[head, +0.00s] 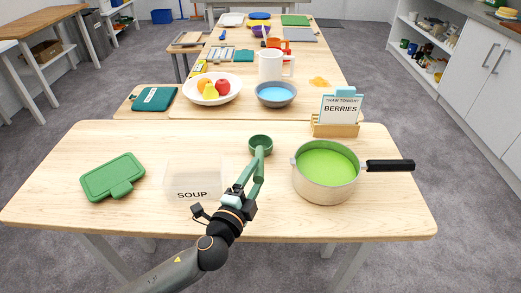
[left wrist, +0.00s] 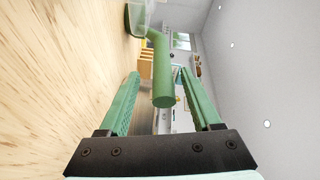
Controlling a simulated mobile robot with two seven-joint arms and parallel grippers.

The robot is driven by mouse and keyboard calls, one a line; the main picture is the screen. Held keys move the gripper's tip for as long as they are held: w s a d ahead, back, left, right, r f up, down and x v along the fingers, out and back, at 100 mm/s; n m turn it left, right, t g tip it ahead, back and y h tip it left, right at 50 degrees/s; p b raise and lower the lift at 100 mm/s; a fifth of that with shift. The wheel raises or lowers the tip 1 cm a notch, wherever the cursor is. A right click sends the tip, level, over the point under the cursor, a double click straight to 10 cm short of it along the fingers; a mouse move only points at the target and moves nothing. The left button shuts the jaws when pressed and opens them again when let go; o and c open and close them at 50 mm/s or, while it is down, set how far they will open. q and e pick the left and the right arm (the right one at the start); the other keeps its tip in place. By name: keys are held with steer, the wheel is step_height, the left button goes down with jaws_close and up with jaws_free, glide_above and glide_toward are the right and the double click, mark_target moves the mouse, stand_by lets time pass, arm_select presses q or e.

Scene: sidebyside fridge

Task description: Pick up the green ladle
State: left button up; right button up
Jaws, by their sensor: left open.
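The green ladle (head: 260,142) is on the wooden table, between the clear box and the pot; its round cup shows in the head view. My left gripper (head: 257,168) reaches it from the front, with its two green fingers apart. In the left wrist view the ladle's green handle (left wrist: 160,65) lies between the open fingers of the left gripper (left wrist: 158,76), its rounded end toward the palm. I see a gap on both sides of the handle. Part of the handle is hidden by the fingers in the head view. My right gripper is not in view.
A clear box (head: 194,181) marked SOUP stands left of the ladle, with a green lid (head: 113,177) further left. A pot (head: 319,190) of green soup stands close on the right, its black handle (head: 390,165) pointing right. A BERRIES sign (head: 341,107) stands behind.

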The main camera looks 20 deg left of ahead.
mark_target(263, 160)
arm_select(q)
steer(key=shift+w+d+r, duration=0.1)
steer(key=shift+w, duration=1.25)
steer(key=shift+w+d, duration=0.1)
steer(key=shift+w, duration=1.2)
steer(key=shift+c, duration=0.2)
jaws_close()
